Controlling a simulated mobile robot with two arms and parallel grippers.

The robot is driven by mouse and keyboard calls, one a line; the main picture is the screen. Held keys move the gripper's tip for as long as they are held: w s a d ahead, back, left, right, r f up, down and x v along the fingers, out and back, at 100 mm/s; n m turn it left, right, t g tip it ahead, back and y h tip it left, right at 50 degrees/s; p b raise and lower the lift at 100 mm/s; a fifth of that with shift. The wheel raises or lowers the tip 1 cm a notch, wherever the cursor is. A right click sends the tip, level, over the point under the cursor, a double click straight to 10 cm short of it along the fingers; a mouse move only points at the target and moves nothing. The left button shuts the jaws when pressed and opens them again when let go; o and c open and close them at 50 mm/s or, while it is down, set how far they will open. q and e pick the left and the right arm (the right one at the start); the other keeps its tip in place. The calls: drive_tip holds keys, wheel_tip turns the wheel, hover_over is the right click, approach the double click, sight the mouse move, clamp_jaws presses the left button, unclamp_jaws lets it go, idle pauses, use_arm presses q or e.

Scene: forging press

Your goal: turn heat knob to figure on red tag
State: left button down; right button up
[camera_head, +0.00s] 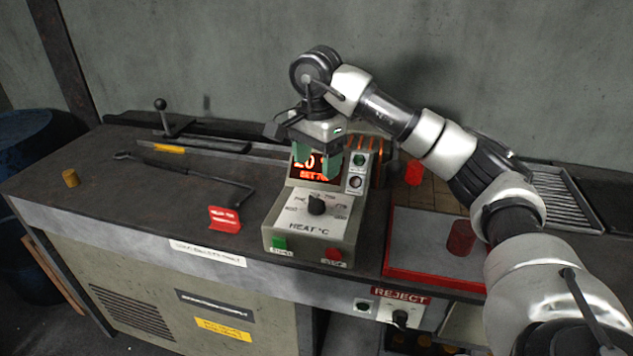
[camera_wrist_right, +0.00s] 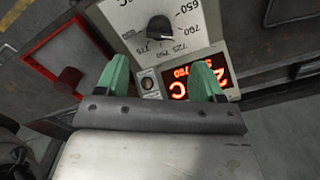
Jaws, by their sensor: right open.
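The heat knob (camera_head: 316,205) is a black pointer knob on the sloped white dial of the HEAT °C control box (camera_head: 274,229). It also shows in the right wrist view (camera_wrist_right: 160,29), at the top, beyond the fingertips, among printed figures including 650, 725 and 750. A red tag (camera_head: 224,219) stands on the bench left of the box; its figure is too small to read. My right gripper (camera_head: 316,158) is open and empty above the box, in front of the lit red display (camera_head: 304,170), apart from the knob. Its green fingers (camera_wrist_right: 160,80) point toward the dial. My left gripper is out of view.
A green button (camera_head: 279,243) and a red button (camera_head: 334,254) sit on the box front. A red-edged tray (camera_head: 430,275) with a red cylinder (camera_head: 461,237) lies right. A long rod (camera_head: 190,172) and a small yellow cylinder (camera_head: 70,178) lie left.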

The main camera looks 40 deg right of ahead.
wheel_tip(320, 180, up, 3)
drive_tip(key=shift+f, duration=0.1)
idle(0.5)
